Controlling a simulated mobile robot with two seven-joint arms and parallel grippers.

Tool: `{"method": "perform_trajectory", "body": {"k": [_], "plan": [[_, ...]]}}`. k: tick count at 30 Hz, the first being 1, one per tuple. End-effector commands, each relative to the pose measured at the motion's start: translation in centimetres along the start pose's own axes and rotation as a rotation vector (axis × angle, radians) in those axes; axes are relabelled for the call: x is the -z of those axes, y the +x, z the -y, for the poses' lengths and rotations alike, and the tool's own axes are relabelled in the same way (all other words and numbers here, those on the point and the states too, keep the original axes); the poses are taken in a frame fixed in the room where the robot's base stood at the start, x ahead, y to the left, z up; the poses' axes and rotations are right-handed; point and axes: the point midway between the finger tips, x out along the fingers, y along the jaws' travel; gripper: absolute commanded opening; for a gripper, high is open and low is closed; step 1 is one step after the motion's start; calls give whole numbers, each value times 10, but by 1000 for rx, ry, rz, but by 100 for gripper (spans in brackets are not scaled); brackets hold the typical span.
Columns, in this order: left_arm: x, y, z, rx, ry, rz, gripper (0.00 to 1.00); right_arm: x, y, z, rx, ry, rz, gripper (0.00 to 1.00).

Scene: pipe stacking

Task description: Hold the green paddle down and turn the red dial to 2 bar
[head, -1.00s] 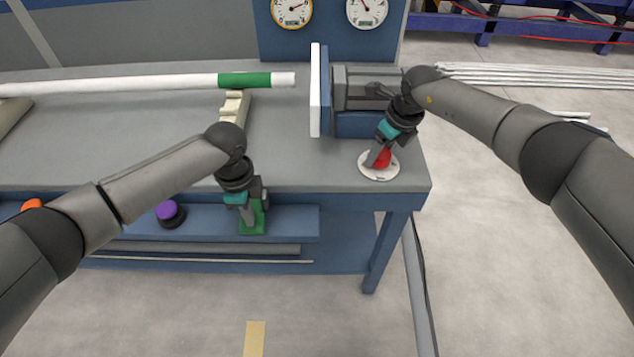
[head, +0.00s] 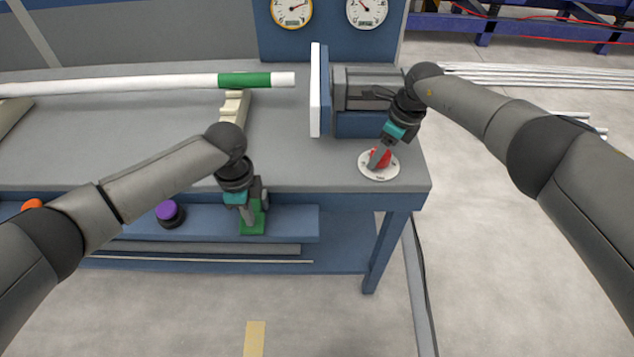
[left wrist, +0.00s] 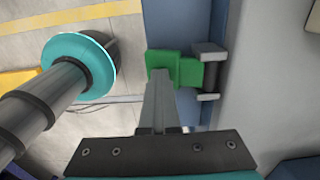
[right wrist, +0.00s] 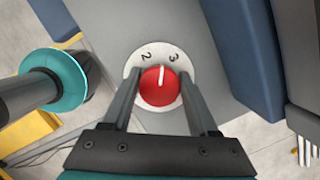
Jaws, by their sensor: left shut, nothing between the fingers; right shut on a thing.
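The green paddle (head: 252,230) is at the front edge of the bench's lower shelf. My left gripper (head: 248,220) is shut and empty, its fingertips on the paddle. In the left wrist view the fingertips overlap the near part of the green paddle (left wrist: 188,70). The red dial (right wrist: 160,88) sits on a white round plate with the figures 2 and 3 showing. Its white pointer mark stands between 2 and 3. My right gripper (head: 377,162) is shut on the red dial, one finger on each side. Other figures on the plate are hidden or unreadable.
Two gauges stand at the back, one yellow-rimmed (head: 292,11) and one white (head: 367,11). A white pipe with a green band (head: 244,80) lies on a cream rest. A blue-grey clamp unit (head: 365,90) stands behind the dial.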

Motion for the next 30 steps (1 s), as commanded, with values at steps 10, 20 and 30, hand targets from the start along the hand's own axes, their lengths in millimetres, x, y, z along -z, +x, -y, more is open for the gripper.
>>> {"method": "perform_trajectory", "body": {"k": [10, 20, 30], "plan": [[-2, -21, 0, 1, -3, 5, 0, 6, -3, 9, 19, 11, -6, 15], [-1, -39, 0, -1, -1, 2, 0, 6, -3, 9, 22, 12, -3, 15], [0, -40, 0, -1, -1, 1, 0, 5, -3, 8, 18, 10, -3, 81]]}}
